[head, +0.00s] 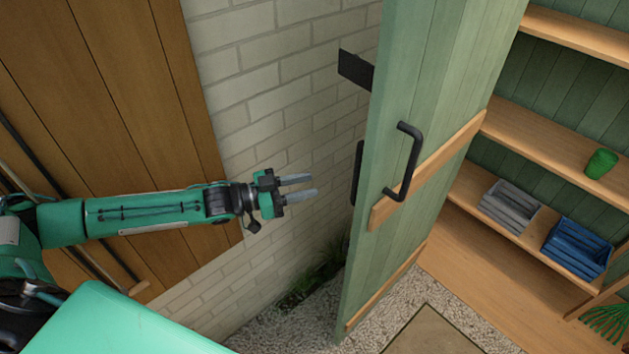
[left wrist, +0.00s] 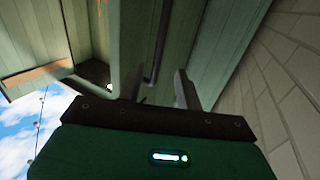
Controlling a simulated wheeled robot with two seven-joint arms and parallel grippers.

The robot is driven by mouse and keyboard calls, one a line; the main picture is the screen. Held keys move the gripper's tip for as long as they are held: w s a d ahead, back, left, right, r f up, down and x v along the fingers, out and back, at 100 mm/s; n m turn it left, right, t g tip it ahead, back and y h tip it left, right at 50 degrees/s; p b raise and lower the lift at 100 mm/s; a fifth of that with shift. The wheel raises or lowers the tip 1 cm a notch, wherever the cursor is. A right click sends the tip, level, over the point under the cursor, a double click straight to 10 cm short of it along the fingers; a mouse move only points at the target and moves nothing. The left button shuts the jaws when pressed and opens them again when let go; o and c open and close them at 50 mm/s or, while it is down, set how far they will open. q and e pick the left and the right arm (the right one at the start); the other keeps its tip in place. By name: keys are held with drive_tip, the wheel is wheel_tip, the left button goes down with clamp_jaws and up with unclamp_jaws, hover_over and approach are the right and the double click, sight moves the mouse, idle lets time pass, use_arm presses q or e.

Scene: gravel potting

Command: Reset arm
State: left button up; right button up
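My left gripper (head: 298,187) is open and empty, stretched out to the left of the open green door (head: 440,90) in the head view. Its two grey fingers point right, with a gap between them. In the left wrist view the fingers (left wrist: 160,88) stand apart with nothing between them. The black door handle (head: 411,160) is to the right of the fingers, apart from them. My right gripper is not in view.
A white brick wall (head: 270,110) is behind my left arm. Shelves to the right hold a green pot (head: 601,163), a grey crate (head: 510,207) and a blue crate (head: 577,249). A green rake head (head: 607,322) shows at bottom right. Gravel (head: 400,305) covers the ground.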

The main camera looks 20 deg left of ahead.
use_arm(q)
drive_tip(key=shift+a, duration=0.1)
idle(0.4)
